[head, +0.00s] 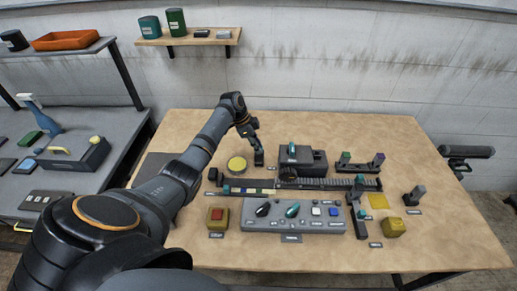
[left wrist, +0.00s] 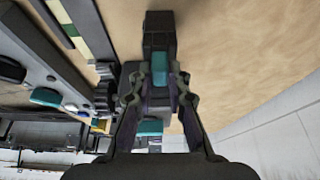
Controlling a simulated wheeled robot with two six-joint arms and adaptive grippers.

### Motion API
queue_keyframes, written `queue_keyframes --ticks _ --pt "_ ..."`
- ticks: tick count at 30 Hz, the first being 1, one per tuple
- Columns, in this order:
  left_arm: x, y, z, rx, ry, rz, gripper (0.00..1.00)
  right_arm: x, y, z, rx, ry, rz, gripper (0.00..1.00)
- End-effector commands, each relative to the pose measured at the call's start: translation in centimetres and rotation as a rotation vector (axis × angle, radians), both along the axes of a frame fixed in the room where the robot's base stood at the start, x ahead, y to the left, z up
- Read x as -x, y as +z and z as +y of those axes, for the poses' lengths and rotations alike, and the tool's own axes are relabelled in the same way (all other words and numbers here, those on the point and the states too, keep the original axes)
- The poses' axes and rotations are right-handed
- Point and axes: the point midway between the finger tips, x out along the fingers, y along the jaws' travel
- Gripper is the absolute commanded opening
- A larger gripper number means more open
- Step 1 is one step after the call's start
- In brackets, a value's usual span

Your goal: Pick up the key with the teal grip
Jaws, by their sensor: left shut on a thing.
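In the left wrist view, my left gripper (left wrist: 160,90) is shut on a small teal grip (left wrist: 160,68), which I take to be the key's. A dark block (left wrist: 158,25) lies just beyond the fingertips; whether the key still touches it, I cannot tell. The key's shaft is not clearly visible. My right gripper is not in view.
A dark box with a teal piece on top (head: 305,158) stands just right of the gripper. A long dark rail (head: 285,184) runs in front, then a grey control panel (head: 293,220). A rack with coloured pieces (head: 358,166) is farther right.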

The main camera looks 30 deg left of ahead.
Motion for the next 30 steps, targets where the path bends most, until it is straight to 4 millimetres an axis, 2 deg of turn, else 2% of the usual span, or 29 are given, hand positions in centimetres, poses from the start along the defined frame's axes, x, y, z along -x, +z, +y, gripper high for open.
queue_keyframes --ticks 5,9,12,18,24,30 --pt "-0.1 0.9 0.1 -0.001 -0.001 -0.004 0.00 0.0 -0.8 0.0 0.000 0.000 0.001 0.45" --pt "0.0 3.1 0.0 -0.003 -0.002 -0.005 0.00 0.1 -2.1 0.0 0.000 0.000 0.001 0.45" --pt "1.3 4.9 -1.0 -0.005 -0.004 -0.005 0.00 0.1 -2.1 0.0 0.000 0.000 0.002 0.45" --pt "4.5 9.1 -3.6 -0.006 -0.004 -0.004 0.00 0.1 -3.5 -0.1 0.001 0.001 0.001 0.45" --pt "8.1 11.1 -6.5 -0.004 -0.003 -0.003 0.00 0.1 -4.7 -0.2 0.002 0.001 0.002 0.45" --pt "10.1 12.5 -8.3 -0.001 0.000 -0.002 0.00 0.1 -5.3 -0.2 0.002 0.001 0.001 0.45"
